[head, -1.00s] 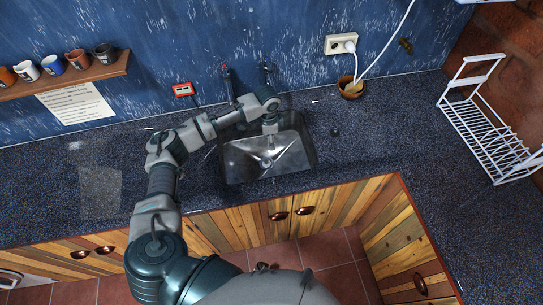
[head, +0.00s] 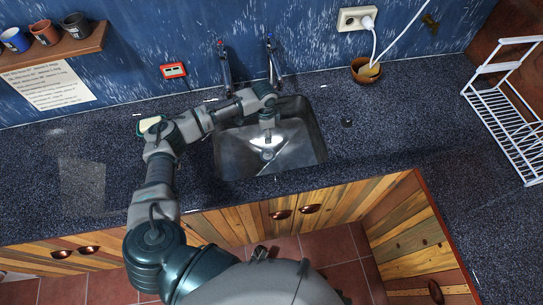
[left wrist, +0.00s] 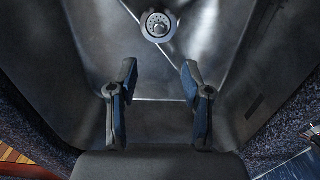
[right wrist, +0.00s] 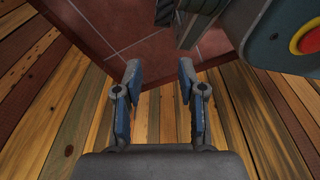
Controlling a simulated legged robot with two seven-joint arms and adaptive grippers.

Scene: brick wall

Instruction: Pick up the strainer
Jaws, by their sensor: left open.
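The strainer (left wrist: 158,26) is a small round metal piece in the bottom of the steel sink (head: 235,160). In the head view the strainer (head: 268,154) shows just below my left gripper (head: 268,139). My left gripper is over the sink, pointing down. In the left wrist view its fingers (left wrist: 158,78) are apart with nothing between them, and the strainer lies beyond the fingertips, not touched. My right gripper (right wrist: 158,76) is open and empty in the right wrist view, facing the wooden cabinet fronts and tiled floor; it is not in the head view.
Two taps (head: 272,62) stand behind the sink. A brown bowl (head: 366,70) and a white wire rack (head: 505,110) are on the dark counter (head: 390,130) to the right. A shelf with cups (head: 55,52) hangs at upper left. The counter beside the sink is mostly clear.

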